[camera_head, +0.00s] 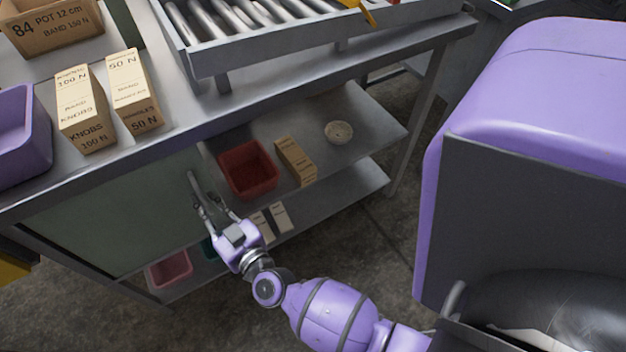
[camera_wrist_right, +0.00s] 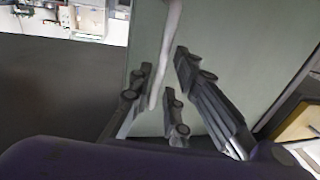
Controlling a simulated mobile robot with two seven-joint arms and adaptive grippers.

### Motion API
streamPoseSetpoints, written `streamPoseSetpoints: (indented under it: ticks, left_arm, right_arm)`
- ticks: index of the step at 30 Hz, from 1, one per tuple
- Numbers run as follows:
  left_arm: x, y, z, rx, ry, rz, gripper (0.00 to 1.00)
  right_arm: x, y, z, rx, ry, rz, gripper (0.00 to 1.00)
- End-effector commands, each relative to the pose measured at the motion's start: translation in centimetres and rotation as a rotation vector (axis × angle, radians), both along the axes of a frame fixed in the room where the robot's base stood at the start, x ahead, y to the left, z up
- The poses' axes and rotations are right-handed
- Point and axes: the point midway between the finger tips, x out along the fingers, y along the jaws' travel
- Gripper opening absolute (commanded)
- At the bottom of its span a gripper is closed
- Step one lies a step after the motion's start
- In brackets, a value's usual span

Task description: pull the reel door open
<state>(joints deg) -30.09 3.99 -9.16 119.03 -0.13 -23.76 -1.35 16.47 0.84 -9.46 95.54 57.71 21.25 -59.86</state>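The reel door is a pale green panel (camera_head: 105,225) in the front of the workbench, on its left part. A slim grey upright handle (camera_head: 194,184) stands at its right side. My right gripper (camera_head: 209,199) is at the handle's lower part. In the right wrist view the handle (camera_wrist_right: 168,50) runs down between the spread fingers of the gripper (camera_wrist_right: 161,72), with the green panel (camera_wrist_right: 235,45) behind. The fingers look open, with gaps beside the handle; contact cannot be told. My left gripper is not in view.
Right of the door, open shelves hold a red bin (camera_head: 248,170), a tan box (camera_head: 296,160) and a round bowl (camera_head: 339,132). A pink bin (camera_head: 170,269) is low down. Boxes (camera_head: 84,108) and a roller tray (camera_head: 270,58) stand on top. Floor is clear at front left.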

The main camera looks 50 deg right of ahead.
Motion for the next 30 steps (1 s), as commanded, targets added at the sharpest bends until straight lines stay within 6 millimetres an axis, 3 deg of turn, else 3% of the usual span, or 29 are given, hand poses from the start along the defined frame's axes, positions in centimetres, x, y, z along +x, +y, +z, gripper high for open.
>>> streamPoseSetpoints:
  ticks: [3,9,16,21,30]
  left_arm:
    - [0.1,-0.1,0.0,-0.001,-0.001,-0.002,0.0]
    - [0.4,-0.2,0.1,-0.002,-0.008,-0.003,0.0]
    - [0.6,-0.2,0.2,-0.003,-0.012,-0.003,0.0]
    - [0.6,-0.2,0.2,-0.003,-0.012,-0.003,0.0]
    - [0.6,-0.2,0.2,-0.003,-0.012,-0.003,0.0]
  right_arm:
    - [1.7,-0.1,0.0,0.0,-0.001,0.001,0.17]
    - [2.9,-0.3,-0.1,0.0,0.001,0.0,0.17]
    - [3.0,-0.3,-0.1,0.0,0.002,0.0,0.17]
    - [3.0,-0.2,-0.1,0.0,0.002,0.0,0.0]
    - [2.9,-0.3,-0.1,0.001,0.002,0.0,0.0]
